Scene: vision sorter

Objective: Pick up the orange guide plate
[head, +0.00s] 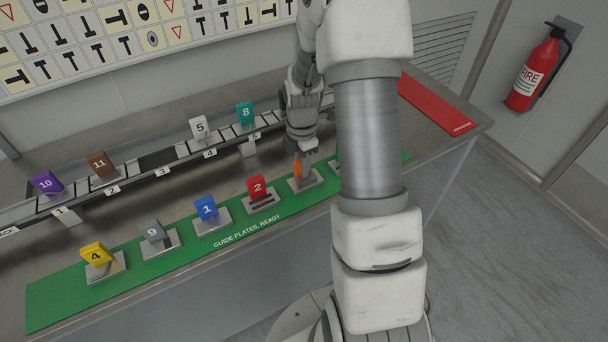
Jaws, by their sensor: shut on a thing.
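The orange guide plate (297,168) stands in its metal holder (306,184) on the green strip, right of the red plate. Only a narrow orange part of it shows; my gripper hides the rest. My gripper (300,152) points down from above and is shut on the orange plate. The plate's lower end is at or just above the holder; I cannot tell whether it still touches it.
On the green "GUIDE PLATES, READY" strip (75,300) stand yellow 4 (95,253), grey 9 (153,230), blue 1 (206,208) and red 2 (257,187) plates. Behind, a rail holds purple 10 (47,184), brown 11 (102,164), white 5 (200,128) and teal 8 (245,114).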

